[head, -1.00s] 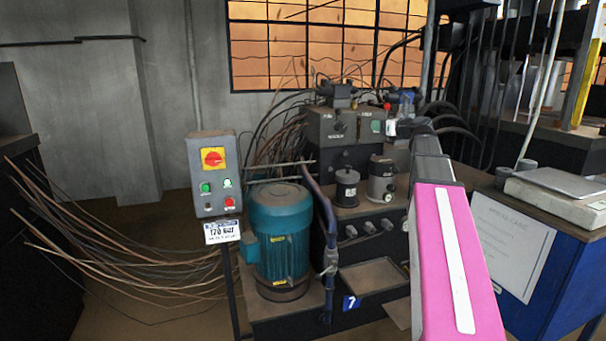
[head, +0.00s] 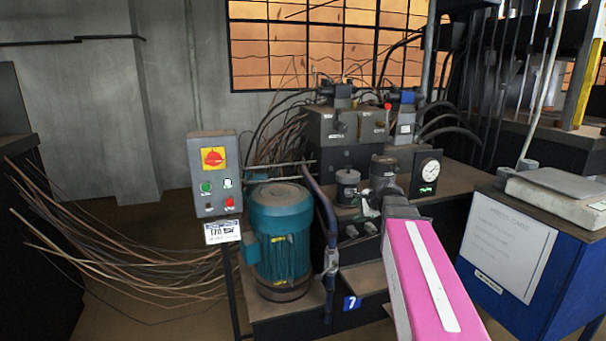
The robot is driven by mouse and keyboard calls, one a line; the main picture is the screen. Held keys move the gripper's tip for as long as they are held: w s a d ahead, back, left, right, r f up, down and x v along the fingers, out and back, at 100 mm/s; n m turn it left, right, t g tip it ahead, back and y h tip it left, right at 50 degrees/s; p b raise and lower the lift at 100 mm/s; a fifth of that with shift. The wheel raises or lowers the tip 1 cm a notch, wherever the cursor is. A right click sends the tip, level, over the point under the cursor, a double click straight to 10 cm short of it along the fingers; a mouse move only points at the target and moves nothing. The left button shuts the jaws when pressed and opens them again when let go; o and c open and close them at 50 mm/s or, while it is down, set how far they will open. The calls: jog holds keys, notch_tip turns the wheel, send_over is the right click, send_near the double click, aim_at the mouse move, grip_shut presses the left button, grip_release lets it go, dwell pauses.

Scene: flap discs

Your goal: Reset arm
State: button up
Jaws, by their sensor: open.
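My gripper (head: 368,207) shows small and dark at the far end of my pink arm, in front of the hydraulic unit's small cylinders. It is open, with nothing visible in it; its fingers are hard to make out against the dark machine. My pink arm link with a white stripe fills the lower right centre and hides part of the unit's front. I cannot tell whether the gripper touches the unit.
The hydraulic unit (head: 345,128) has a round gauge (head: 428,170) on its right. A teal motor (head: 281,235) and a grey control box (head: 214,172) stand left. A blue cabinet (head: 481,286) with a white sheet (head: 506,243) stands right. Loose rods (head: 130,262) jut out at far left.

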jog(key=s+a+f+n+g+h, duration=0.1)
jog(key=s+f+n+g+h, duration=0.4)
jog(key=s+f+n, duration=1.1)
jog(key=s+f+g, duration=0.2)
jog(key=s+f, duration=0.3)
jog(key=f, duration=0.1)
jog(key=shift+a+f+h, duration=0.15)
jog(key=shift+a+h, duration=0.15)
jog(key=shift+a, duration=0.05)
